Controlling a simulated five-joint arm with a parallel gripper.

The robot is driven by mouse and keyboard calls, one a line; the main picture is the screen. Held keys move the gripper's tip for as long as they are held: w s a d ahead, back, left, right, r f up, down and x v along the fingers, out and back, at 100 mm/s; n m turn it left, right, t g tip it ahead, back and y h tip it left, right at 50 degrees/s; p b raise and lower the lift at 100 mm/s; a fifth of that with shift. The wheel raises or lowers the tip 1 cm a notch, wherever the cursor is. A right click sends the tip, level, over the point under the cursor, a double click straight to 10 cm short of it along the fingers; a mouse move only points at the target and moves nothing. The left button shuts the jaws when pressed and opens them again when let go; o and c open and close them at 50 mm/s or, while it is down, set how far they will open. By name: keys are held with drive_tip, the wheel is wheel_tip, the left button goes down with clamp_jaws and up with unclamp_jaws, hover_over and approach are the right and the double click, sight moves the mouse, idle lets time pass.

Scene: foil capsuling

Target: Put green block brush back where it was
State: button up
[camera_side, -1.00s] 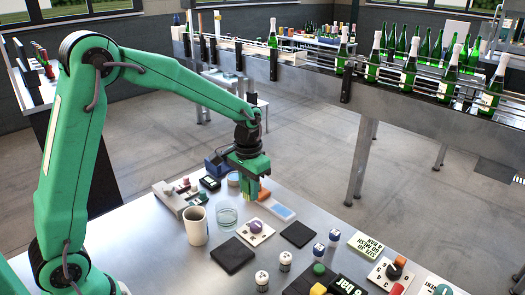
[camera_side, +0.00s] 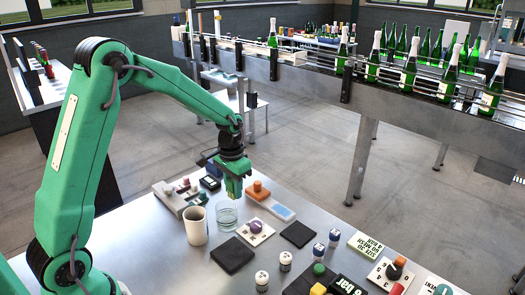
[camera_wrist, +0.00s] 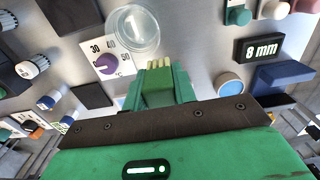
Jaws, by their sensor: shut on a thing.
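The green block brush (camera_wrist: 158,86) is clamped between the two fingers of my gripper (camera_wrist: 158,80) in the wrist view. Its cream bristles stick out past the fingertips. In the side view my gripper (camera_side: 235,188) is over the back part of the steel table, just behind the clear glass (camera_side: 227,214) and left of an orange-topped piece (camera_side: 258,190). The brush is largely hidden by the fingers there. I cannot tell how far its bristles are from the table.
A beige mug (camera_side: 196,226) stands left of the glass. A purple-knob dial plate (camera_side: 257,228) and black pads (camera_side: 232,254) lie in front. A blue-topped round tub (camera_wrist: 230,82), a blue block (camera_wrist: 280,76) and an "8 mm" block (camera_wrist: 262,50) lie right in the wrist view.

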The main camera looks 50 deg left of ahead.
sight(229, 196)
drive_tip(key=a+f, duration=0.1)
drive_tip(key=w+a+f, duration=0.1)
drive_tip(key=a, duration=0.1)
drive_tip(key=a+f, duration=0.1)
drive_tip(key=shift+w+a, duration=0.15)
drive_tip(key=shift+a, duration=0.15)
drive_tip(key=shift+f, duration=1.95)
drive_tip(key=shift+f, duration=0.15)
drive_tip(key=o, duration=1)
wheel_tip(229, 196, up, 12)
drive_tip(key=shift+r, duration=0.2)
drive_tip(key=shift+d, duration=0.1)
